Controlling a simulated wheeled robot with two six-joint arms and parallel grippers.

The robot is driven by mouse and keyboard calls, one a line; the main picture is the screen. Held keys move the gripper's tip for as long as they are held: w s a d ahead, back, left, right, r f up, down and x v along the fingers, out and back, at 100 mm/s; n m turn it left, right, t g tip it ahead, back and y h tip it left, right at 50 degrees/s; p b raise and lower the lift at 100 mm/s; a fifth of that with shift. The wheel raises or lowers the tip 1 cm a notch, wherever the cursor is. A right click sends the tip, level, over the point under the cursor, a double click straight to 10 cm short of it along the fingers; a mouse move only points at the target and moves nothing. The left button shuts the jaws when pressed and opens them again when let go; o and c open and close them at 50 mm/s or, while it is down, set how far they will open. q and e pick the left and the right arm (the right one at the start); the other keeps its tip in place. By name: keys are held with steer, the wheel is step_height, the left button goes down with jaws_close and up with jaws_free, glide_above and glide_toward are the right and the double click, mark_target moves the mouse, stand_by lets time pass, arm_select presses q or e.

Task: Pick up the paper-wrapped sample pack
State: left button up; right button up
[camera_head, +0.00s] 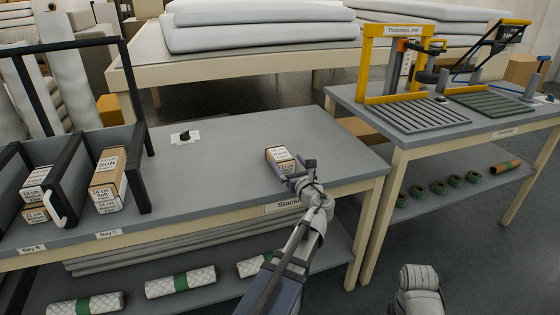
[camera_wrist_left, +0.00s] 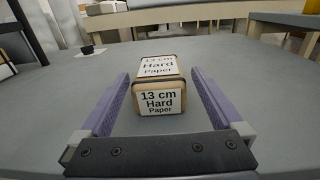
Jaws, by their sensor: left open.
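The paper-wrapped pack (camera_head: 279,158) lies on the grey table top near its right end, with a brown body and white labels. In the left wrist view the pack (camera_wrist_left: 159,90) reads "13 cm Hard Paper". My left gripper (camera_head: 297,170) is at the near end of the pack. In the left wrist view its two purple fingers (camera_wrist_left: 160,78) are open, one on each side of the pack, with a visible gap on both sides.
Black-framed bays on the left hold several boxes, including a "Soft" box (camera_head: 108,180). A small black knob (camera_head: 185,135) sits on a white card on the table. A yellow thickness gauge frame (camera_head: 366,65) stands on the right table. The table middle is clear.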

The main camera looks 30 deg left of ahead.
mark_target(279, 152)
arm_select(q)
steer(key=shift+x, duration=1.05)
steer(key=shift+a, duration=0.1)
steer(key=x, duration=0.5)
steer(key=shift+a+f, duration=0.15)
steer(key=shift+f, duration=0.1)
steer(key=shift+s, duration=0.1)
steer(key=c, duration=1.1)
steer(key=shift+r, duration=0.1)
step_height(279, 152, up, 10)
steer(key=p, duration=0.9)
steer(key=shift+p, duration=0.35)
